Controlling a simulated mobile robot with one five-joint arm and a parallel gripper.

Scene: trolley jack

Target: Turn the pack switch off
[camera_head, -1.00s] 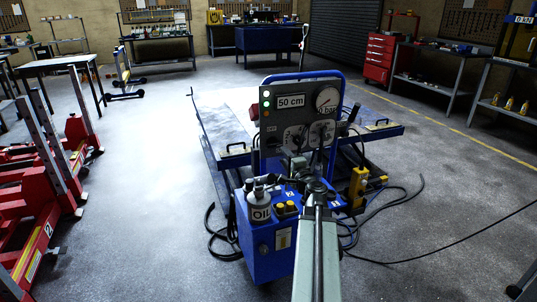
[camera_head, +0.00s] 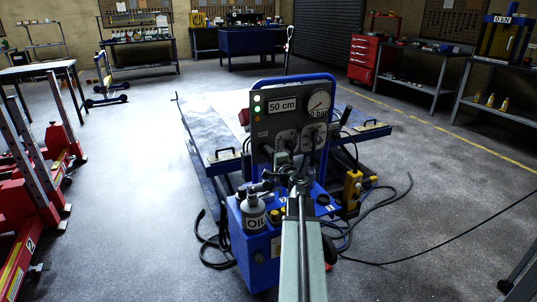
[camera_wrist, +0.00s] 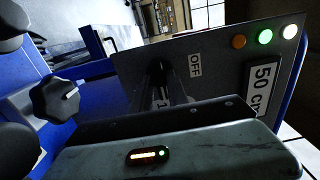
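The control panel (camera_head: 262,130) stands upright on a blue power pack (camera_head: 262,272). It carries a "50 cm" display, a round gauge and rotary switches. In the wrist view, a dark switch knob (camera_wrist: 157,72) stands on the panel beside an "OFF" label (camera_wrist: 195,66). A "1" mark shows just below it, so the knob appears turned away from OFF, though its pointer is unclear. My gripper (camera_head: 285,165) is in front of the panel's lower part, close to the switches. My dark wrist housing covers part of the panel; the fingertips are not clear.
A white oil bottle (camera_head: 253,212) stands on the pack, left of my arm. A black valve knob (camera_wrist: 57,98) shows in the wrist view. The panel's white and green lamps (camera_wrist: 265,37) are lit. A yellow pump-like part (camera_head: 352,190) and loose cables lie right.

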